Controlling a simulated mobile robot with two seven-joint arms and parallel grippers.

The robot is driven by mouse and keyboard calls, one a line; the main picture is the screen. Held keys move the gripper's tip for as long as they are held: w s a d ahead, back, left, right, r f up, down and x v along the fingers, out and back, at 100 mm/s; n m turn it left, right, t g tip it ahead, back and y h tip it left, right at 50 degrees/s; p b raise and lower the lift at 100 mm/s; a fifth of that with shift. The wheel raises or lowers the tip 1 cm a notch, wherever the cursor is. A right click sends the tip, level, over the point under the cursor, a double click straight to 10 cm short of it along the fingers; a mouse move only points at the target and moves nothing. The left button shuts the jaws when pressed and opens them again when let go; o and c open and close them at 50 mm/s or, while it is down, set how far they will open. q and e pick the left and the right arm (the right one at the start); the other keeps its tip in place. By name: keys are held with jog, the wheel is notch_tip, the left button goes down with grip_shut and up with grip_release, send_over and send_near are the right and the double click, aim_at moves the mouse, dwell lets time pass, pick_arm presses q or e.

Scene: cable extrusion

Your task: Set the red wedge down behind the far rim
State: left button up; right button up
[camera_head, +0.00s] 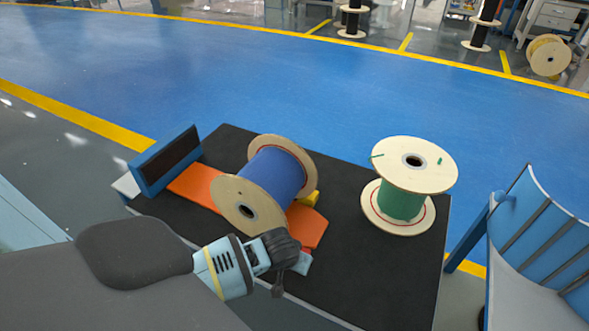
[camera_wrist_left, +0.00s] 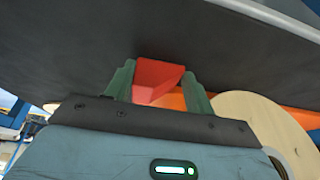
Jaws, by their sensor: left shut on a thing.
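The red wedge (camera_wrist_left: 160,74) sits between the fingers of my left gripper (camera_wrist_left: 158,84) in the left wrist view, which is shut on it. The wedge cannot be made out in the head view, where my left wrist (camera_head: 275,255) is by the front of the table, right of and below the blue cable reel's near rim (camera_head: 240,207). That reel (camera_head: 272,173) lies on its side on an orange board. Its far rim (camera_head: 303,155) faces up and right. A yellow wedge (camera_head: 310,199) lies by the far rim's lower right side. My right gripper is not in view.
The orange board (camera_head: 311,232) runs across the black table top (camera_head: 376,265) from a blue-framed end stop (camera_head: 168,160). A green cable reel (camera_head: 402,200) stands upright on the right. A blue chair (camera_head: 535,240) is beyond the table's right edge. Bare table lies between the reels.

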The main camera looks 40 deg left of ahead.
pick_arm(q)
jog(key=shift+f, duration=0.1)
jog(key=o, duration=1)
jog(key=shift+c, duration=0.2)
jog(key=p+v, duration=0.3)
jog(key=v, duration=0.9)
jog(key=shift+s, duration=0.1)
